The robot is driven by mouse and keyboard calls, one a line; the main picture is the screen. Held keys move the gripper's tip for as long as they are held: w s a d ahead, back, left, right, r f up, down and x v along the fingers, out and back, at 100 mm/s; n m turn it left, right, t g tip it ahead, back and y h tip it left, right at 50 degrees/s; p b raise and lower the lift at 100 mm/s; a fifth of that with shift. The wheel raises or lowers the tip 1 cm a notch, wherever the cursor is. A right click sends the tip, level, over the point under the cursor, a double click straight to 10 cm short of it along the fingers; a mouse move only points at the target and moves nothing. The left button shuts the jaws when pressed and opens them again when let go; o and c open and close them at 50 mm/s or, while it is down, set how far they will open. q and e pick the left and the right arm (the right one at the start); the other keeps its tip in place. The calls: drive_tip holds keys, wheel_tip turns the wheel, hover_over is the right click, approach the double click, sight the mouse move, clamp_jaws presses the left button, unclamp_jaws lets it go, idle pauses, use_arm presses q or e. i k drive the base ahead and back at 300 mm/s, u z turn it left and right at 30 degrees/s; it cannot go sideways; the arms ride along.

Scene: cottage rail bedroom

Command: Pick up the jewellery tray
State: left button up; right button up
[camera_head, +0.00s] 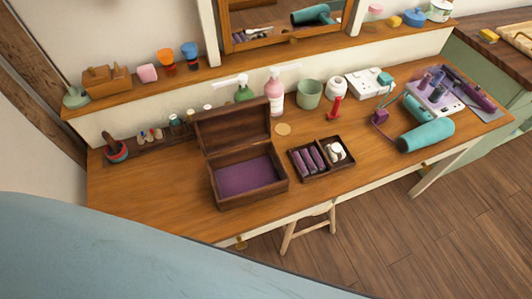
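The jewellery tray (330,173), small and dark wooden, lies flat on the wooden dressing table (160,195). Its left compartment holds purple rolls (312,159) and its right one holds small white items (336,152). Just left of it, a dark wooden box (255,199) stands with its lid (235,125) raised at the back. The box's purple-lined inside looks empty. The tray is beside the box, with a narrow gap between them. Neither of my grippers is in the head view.
Behind the tray stand a red tube (334,108), a green cup (309,94) and a pink pump bottle (274,90). A teal hair dryer (426,135) lies to the right. A stool (309,226) is below the front edge. Bare tabletop lies between the tray and the dryer.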

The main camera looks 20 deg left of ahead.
sight(310, 161)
drive_tip(key=k, duration=0.5)
drive_tip(key=z, duration=1.65)
drive_tip(key=i, duration=0.75)
drive_tip(key=u, duration=1.85)
